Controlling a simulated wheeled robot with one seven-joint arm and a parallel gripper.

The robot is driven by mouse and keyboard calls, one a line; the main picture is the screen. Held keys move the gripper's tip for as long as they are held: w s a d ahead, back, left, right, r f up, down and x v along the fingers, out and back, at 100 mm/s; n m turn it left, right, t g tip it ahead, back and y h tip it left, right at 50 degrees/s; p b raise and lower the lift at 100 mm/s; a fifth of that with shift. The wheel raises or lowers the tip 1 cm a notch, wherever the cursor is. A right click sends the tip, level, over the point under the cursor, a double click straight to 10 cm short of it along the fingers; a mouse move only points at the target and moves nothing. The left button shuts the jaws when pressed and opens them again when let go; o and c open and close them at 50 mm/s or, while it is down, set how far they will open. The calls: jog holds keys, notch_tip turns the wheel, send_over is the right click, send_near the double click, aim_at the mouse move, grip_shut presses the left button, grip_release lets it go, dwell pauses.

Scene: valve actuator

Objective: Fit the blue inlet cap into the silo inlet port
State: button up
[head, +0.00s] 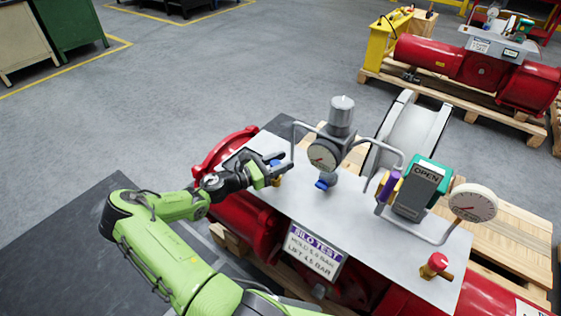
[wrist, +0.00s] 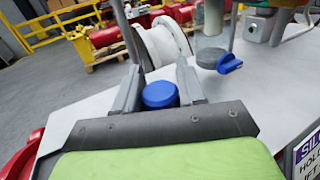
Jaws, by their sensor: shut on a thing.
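My gripper (head: 274,171) is over the left end of the grey panel (head: 345,215). In the wrist view its two fingers (wrist: 160,82) stand on either side of the round blue inlet cap (wrist: 160,95), shut on it. In the head view a bit of blue (head: 277,182) shows just under the fingertips, close to the panel, with a small brass-coloured spot beside it. The silo inlet port cannot be made out; I cannot tell whether the cap touches anything below.
Right of my gripper stands a gauge and regulator (head: 325,155) with a blue handle (head: 322,184) and bent grey pipes. Further right are a green-and-grey OPEN box (head: 418,190), a second gauge (head: 472,203) and a red knob (head: 437,262). A SILO TEST sign (head: 313,250) hangs at the front.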

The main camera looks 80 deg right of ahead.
jog(key=shift+p, duration=0.3)
jog(key=shift+f+b, duration=0.85)
jog(key=shift+f, duration=0.8)
jog(key=o, duration=1.1)
jog(key=p+v, duration=0.2)
jog(key=v, duration=1.3)
jog(key=shift+w+a, duration=0.3)
jog(key=shift+p, duration=0.3)
